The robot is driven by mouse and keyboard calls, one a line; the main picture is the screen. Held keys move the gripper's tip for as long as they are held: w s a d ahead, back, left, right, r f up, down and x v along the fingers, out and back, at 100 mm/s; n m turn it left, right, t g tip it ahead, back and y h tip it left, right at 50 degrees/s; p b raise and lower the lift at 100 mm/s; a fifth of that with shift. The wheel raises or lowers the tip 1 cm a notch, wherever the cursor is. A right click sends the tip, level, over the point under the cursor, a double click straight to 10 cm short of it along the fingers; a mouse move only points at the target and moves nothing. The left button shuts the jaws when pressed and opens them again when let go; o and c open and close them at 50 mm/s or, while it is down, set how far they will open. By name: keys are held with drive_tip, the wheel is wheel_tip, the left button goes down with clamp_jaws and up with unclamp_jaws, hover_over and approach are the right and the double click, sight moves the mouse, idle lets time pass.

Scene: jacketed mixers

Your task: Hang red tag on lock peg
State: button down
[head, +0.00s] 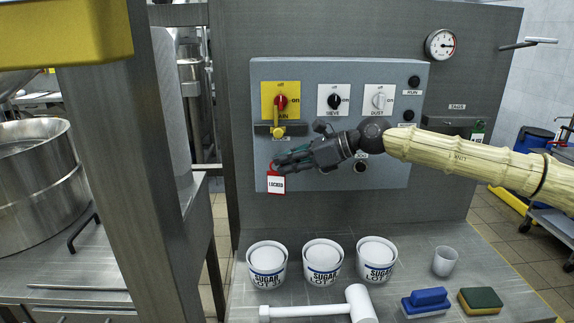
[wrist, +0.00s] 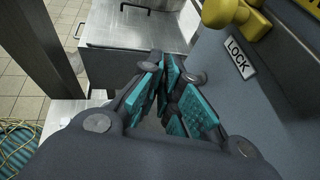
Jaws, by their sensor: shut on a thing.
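The red tag (head: 276,183), with a white face reading LOCKED, hangs upright below my gripper (head: 279,165) in the head view. My gripper (wrist: 168,85) is shut on its upper end. The tag is hidden in the wrist view. The yellow lock peg (head: 277,131) sticks out of the panel below the red-handled MAIN switch (head: 281,101), above my fingertips and apart from the tag. In the wrist view the yellow peg (wrist: 224,12) is at the upper right, above the LOCK label (wrist: 240,57).
The grey control panel (head: 330,80) also carries SIEVE and DUST switches and black buttons. Several sugar tubs (head: 323,262), a white mallet (head: 325,309), a cup (head: 445,261), a blue brush (head: 426,301) and a sponge (head: 480,299) sit on the bench below. A steel post (head: 130,180) stands left.

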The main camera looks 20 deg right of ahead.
drive_tip(key=w, duration=0.3)
drive_tip(key=w+d+f+b, duration=0.1)
drive_tip(key=shift+w+d+f, duration=0.1)
drive_tip(key=shift+w, duration=0.1)
idle(0.6)
